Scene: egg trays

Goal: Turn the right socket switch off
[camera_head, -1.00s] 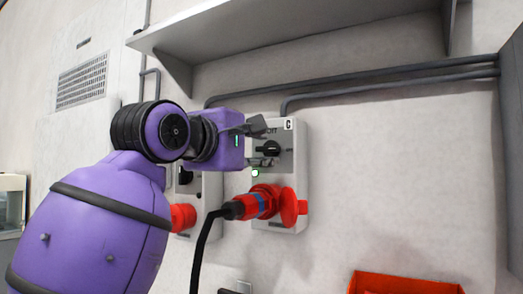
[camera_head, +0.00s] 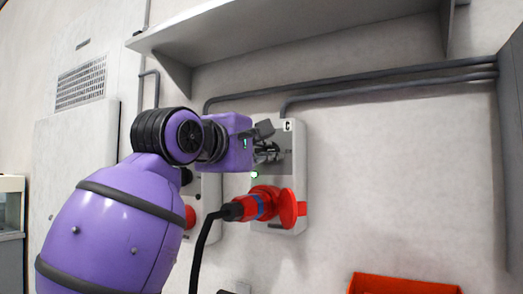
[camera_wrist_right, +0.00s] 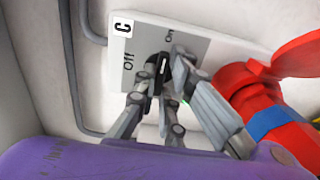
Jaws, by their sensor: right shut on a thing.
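The right socket box (camera_head: 293,160), marked C, is on the wall with its black rotary switch mostly hidden by my gripper in the head view. In the right wrist view the black knob (camera_wrist_right: 155,66) sits on a grey plate between the words Off and On. My right gripper (camera_head: 268,146) is at the knob. In the wrist view its fingers (camera_wrist_right: 164,72) are shut on the knob from both sides. The knob's exact pointing is partly hidden. Below the switch, a red plug (camera_head: 262,203) with a black cable is in the socket. My left gripper is not in view.
A second socket box (camera_head: 207,187) stands to the left, partly behind my arm. A small green light (camera_head: 254,175) glows above the red plug. A grey shelf (camera_head: 300,42) hangs above, with conduits (camera_head: 390,82) below it. A red bin (camera_head: 405,284) is at the lower right.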

